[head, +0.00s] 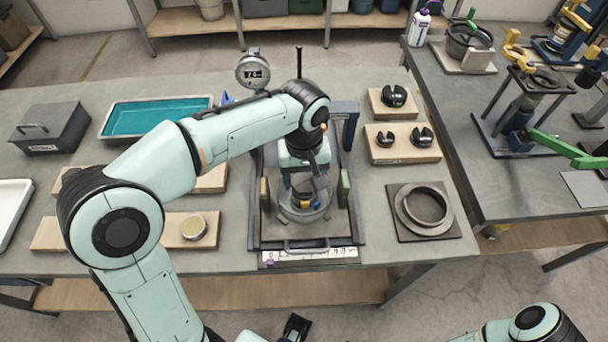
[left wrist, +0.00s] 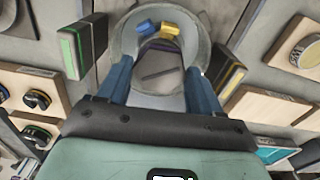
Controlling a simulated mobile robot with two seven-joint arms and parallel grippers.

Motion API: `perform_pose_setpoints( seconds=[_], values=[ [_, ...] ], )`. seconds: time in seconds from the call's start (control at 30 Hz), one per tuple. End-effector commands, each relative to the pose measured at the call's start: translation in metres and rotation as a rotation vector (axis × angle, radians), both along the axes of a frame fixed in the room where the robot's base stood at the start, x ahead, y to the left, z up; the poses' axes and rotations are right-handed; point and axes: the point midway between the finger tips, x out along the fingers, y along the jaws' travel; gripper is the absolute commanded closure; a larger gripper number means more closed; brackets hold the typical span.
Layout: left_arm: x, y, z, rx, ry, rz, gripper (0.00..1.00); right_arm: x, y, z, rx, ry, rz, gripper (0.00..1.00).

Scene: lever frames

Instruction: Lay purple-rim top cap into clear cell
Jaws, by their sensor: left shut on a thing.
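My left gripper (head: 303,190) reaches down over the clear cell (head: 287,212), a round glassy vessel in the dark frame in the middle of the bench. In the left wrist view my left gripper's blue fingers (left wrist: 160,88) are shut on the purple-rim top cap (left wrist: 158,70), a greyish disc with a dark purple edge. The cap is at the cell's mouth, and the pale wall of the cell (left wrist: 128,38) shows around it. I cannot tell whether the cap touches the cell. The gripper hides much of it in the head view.
The dark frame (head: 256,225) has upright blocks beside the cell, one with a green face (head: 345,188). A teal tray (head: 155,117) and grey box (head: 50,128) stand left. A ring on a plate (head: 424,211) and black clamps on wooden boards (head: 402,155) stand right.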

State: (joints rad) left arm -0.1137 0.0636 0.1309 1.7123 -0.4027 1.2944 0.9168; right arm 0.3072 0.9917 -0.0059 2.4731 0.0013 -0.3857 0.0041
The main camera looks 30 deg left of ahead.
Motion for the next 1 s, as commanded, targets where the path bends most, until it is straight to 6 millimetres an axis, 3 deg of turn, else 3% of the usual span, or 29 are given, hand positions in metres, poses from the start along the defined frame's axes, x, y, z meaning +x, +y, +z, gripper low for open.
perform_pose_setpoints(
  seconds=[0.43, 0.47, 0.53, 0.57, 0.87, 1.0],
  values=[
    [0.0, 0.0, -0.003, 0.0, -0.001, 0.0, 0.78, 0.0, 0.0, -0.001, 0.0, 0.0, 0.0, 0.57],
    [0.0, 0.0, -0.003, 0.0, -0.001, 0.0, 0.32, 0.0, 0.0, -0.001, 0.0, 0.0, 0.0, 0.57],
    [0.0, 0.0, -0.003, 0.0, -0.001, 0.0, 0.09, 0.0, 0.0, -0.001, 0.0, 0.0, 0.0, 0.57],
    [0.0, 0.0, -0.003, 0.0, -0.001, 0.0, 0.05, 0.0, 0.0, -0.001, 0.0, 0.0, 0.0, 0.57],
    [0.0, 0.0, -0.002, 0.0, 0.0, 0.0, 0.05, 0.0, 0.0, -0.001, 0.0, 0.0, 0.0, 0.57],
    [0.001, 0.0, 0.012, -0.001, -0.003, 0.0, 0.05, 0.001, 0.0, 0.002, 0.0, -0.001, 0.0, 0.57]
  ],
)
